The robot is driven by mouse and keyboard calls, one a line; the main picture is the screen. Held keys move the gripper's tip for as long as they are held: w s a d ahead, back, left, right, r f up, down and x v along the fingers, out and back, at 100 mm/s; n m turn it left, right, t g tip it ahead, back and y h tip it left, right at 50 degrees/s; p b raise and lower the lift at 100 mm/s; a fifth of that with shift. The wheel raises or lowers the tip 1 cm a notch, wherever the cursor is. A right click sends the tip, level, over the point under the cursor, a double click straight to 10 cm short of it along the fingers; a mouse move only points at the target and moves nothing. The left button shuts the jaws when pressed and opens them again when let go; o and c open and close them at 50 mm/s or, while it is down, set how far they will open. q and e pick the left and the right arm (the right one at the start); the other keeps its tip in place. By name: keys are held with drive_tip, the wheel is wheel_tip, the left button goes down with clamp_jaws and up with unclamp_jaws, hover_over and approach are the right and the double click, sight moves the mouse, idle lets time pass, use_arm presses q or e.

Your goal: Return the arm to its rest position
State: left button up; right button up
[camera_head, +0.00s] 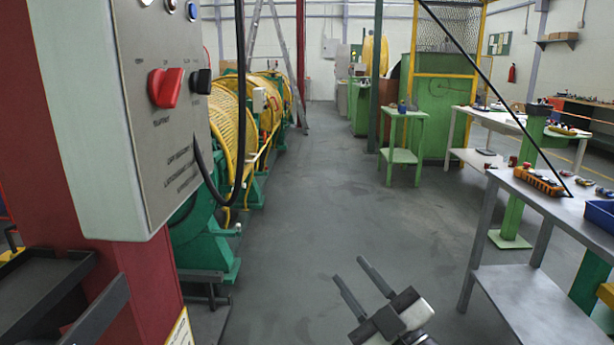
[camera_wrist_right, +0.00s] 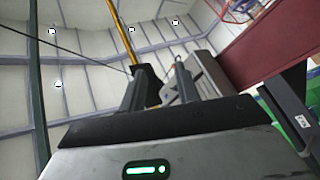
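My right gripper (camera_head: 349,268) is low in the middle of the head view, above the grey floor. Its two fingers are parallel and apart, with nothing between them. In the right wrist view the fingers (camera_wrist_right: 162,72) also stand apart and empty, pointing up towards the ceiling. A grey control box (camera_head: 165,120) with a red rotary switch (camera_head: 165,88) and a black switch (camera_head: 201,81) hangs close at the upper left. My right gripper is well clear of it.
The box is on a red post (camera_head: 130,275), beside a black tray (camera_head: 40,290). Green and yellow machinery (camera_head: 228,125) runs behind it. A grey workbench (camera_head: 535,200) with a yellow-black remote (camera_head: 538,181) and a blue bin (camera_head: 600,214) stands right. The floor (camera_head: 310,215) between is clear.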

drive_tip(key=s+d+f+m+g+h, duration=0.3)
drive_tip(key=s+f+m+g+h, duration=0.1)
drive_tip(key=s+f, duration=0.6)
drive_tip(key=s+d+f+m+g+h, duration=0.3)
drive_tip(key=s+f+m, duration=0.4)
drive_tip(key=f, duration=0.9)
drive_tip(key=s+g+h, duration=0.1)
drive_tip(key=s, duration=0.1)
drive_tip(key=shift+s+f+h, duration=0.25)
drive_tip(key=shift+s+h, duration=0.1)
drive_tip(key=shift+h, duration=0.05)
